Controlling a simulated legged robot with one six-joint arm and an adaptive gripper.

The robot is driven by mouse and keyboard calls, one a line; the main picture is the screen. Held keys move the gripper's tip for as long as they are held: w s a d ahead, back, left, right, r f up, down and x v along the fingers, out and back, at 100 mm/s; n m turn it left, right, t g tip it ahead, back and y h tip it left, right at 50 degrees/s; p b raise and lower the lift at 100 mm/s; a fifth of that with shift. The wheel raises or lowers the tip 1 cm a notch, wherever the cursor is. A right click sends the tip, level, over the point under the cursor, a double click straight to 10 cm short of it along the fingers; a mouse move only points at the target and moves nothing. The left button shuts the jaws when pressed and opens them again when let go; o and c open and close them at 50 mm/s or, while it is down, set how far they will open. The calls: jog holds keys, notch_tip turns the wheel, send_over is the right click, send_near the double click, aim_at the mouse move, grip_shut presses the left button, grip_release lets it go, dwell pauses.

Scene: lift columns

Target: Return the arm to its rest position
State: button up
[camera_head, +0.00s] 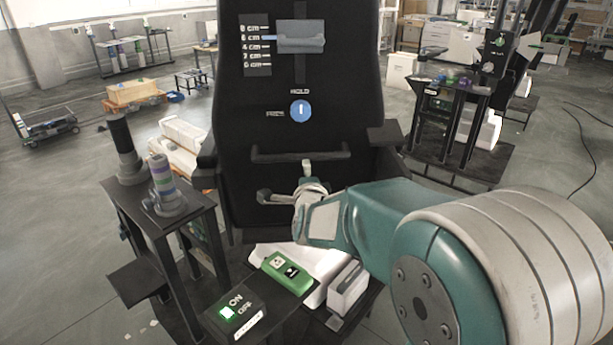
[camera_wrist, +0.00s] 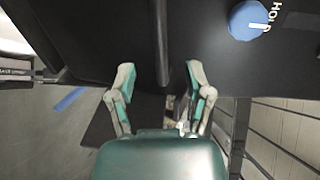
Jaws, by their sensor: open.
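My gripper (camera_head: 285,183) is at the end of my teal and white arm, which reaches in from the right in the head view. It is in front of the lower part of a tall black panel (camera_head: 235,120), near a horizontal black bar handle (camera_head: 300,153). In the wrist view the two fingers of my gripper (camera_wrist: 158,80) are spread apart with nothing held between them. The bar handle (camera_wrist: 162,40) runs up the picture between the fingertips there. Whether the fingers touch the panel is unclear.
The panel carries a blue knob (camera_head: 301,110) and a grey slider (camera_head: 300,36) beside a cm scale. Below my arm are a green button box (camera_head: 287,274) and a lit ON/OFF switch box (camera_head: 236,313). A black stand (camera_head: 165,215) is at left, another table (camera_head: 450,88) at right.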

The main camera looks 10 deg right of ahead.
dwell(0.5)
jog(key=s+f+n+g+y, duration=0.2)
jog(key=s+n+g, duration=0.8)
jog(key=s+n, duration=0.9)
jog(key=s, duration=1.4)
jog(key=shift+s+a+f+n+g+y, duration=0.2)
jog(key=shift+n+g+y, duration=0.1)
jog(key=shift+n+g, duration=0.1)
jog(key=shift+w+d, duration=0.1)
jog(key=shift+d, duration=0.1)
